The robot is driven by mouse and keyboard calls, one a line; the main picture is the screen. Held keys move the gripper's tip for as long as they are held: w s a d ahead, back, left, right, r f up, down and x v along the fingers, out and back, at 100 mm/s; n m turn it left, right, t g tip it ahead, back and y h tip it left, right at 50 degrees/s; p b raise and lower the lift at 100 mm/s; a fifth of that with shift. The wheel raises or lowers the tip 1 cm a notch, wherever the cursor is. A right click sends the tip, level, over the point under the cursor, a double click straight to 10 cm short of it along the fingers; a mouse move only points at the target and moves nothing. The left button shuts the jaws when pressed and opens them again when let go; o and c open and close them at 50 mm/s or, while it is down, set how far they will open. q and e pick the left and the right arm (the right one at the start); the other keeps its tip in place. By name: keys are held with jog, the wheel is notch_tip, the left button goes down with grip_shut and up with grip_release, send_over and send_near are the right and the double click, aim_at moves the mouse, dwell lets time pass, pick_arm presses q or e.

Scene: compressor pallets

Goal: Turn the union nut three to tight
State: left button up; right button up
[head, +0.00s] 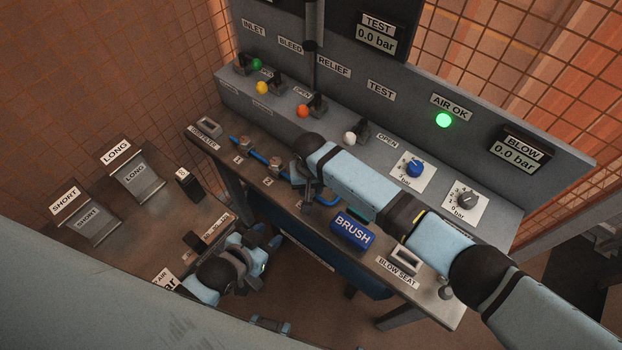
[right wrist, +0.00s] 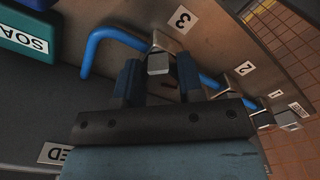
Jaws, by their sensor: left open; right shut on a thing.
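Union nut three (right wrist: 158,62) is a grey metal fitting on the blue pipe (right wrist: 97,50), beside the label 3 (right wrist: 183,18) in the right wrist view. My right gripper (right wrist: 160,75) has one finger on each side of the nut and is shut on it. In the head view my right gripper (head: 307,188) is over the bench at the pipe, and the arm hides most of this nut. Nuts two (head: 275,166) and one (head: 247,142) are farther along the pipe to the left. My left gripper (head: 268,243) is open, low in front of the bench, apart from the pipe.
The blue BRUSH block (head: 352,231) lies right of my right gripper on the bench. Behind the pipe is a panel with coloured valve knobs, a green AIR OK lamp (head: 444,120), and TEST and BLOW displays reading 0.0 bar. A side table with LONG and SHORT holders (head: 135,178) stands left.

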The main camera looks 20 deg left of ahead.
jog(key=shift+a+r+m+p, duration=0.1)
jog(key=shift+m+p, duration=0.5)
jog(key=shift+m, duration=0.2)
jog(key=o, duration=0.9)
jog(key=shift+o, duration=0.2)
notch_tip(320, 180, up, 14)
jog(key=shift+s+f, duration=0.1)
jog(key=shift+f, duration=0.15)
